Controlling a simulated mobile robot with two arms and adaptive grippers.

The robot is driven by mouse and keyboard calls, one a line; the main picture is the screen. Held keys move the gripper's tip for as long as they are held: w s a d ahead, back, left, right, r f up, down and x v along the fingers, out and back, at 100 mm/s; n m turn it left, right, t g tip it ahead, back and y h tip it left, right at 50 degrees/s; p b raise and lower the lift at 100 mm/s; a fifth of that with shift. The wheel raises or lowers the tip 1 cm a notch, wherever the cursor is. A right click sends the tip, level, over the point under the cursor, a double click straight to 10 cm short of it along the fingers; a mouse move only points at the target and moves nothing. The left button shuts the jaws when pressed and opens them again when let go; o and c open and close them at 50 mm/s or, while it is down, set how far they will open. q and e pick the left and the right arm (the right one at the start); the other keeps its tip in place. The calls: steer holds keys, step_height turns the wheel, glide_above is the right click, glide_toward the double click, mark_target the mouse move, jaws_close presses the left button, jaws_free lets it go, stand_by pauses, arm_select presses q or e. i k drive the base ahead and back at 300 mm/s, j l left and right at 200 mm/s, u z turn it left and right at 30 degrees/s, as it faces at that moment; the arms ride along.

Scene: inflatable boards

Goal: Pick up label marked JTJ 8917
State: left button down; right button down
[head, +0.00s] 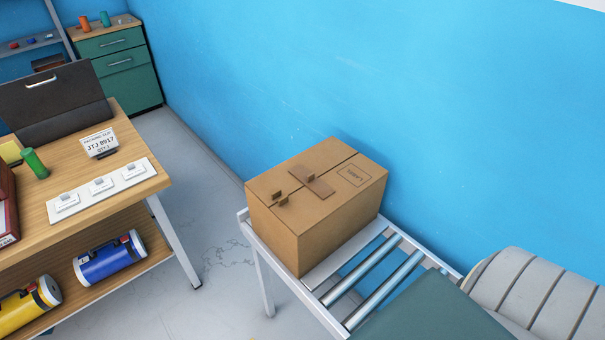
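The label marked JTJ 8917 (100,143) is a small white card with black print. It stands tilted back on the wooden table (122,133) at the left of the head view, just behind a white strip. Its lower line of print is too small to read surely. Nothing touches it from above. Neither of my grippers shows in this view.
A white strip with several small pieces (82,199), a green cylinder (34,163) and a dark case (55,100) share the table. Blue (109,258) and yellow (28,308) cylinders lie below. A cardboard box (318,200) sits on a roller conveyor (372,279); floor separates them.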

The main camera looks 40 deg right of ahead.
mark_target(100, 187)
steer(key=i+j+u, duration=0.15)
steer(key=i, duration=0.7)
